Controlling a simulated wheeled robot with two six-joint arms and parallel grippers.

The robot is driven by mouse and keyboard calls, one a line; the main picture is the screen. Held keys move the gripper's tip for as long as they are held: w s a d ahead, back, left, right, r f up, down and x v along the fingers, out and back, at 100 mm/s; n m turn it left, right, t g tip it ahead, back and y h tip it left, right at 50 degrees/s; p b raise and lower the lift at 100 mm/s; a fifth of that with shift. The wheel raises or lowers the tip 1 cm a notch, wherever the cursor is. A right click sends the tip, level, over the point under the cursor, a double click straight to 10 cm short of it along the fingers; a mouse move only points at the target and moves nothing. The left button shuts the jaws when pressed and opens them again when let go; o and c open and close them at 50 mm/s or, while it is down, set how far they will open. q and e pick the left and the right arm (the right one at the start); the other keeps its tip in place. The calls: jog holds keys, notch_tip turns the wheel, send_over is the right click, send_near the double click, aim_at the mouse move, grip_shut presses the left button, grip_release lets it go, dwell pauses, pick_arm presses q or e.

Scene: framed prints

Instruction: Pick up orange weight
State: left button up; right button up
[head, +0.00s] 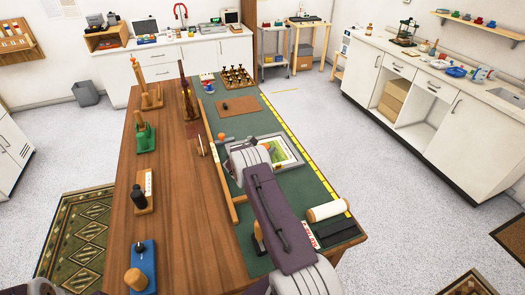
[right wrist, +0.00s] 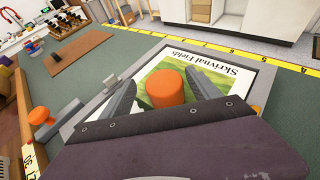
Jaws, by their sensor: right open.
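The orange weight (right wrist: 165,88) is a short cylinder standing on a framed print (right wrist: 215,75) with a green picture and a title. A bit of orange also shows beside my gripper in the head view (head: 267,146). My right gripper (right wrist: 160,78) is open, with one finger on either side of the weight. A gap shows beside each finger, and I cannot tell whether either touches it. In the head view my right gripper (head: 250,153) is over the print's frame, and my arm hides part of it.
A grey clamp with an orange knob (right wrist: 40,115) stands left of the frame. The green mat (head: 240,119) also holds a brown board (head: 238,106), a white roller (head: 327,211) and a dark block (head: 336,232). Wooden stands with tools line the table's left side.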

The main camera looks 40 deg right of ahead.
jog(key=shift+d, duration=0.2)
jog(key=c, duration=0.4)
grip_shut()
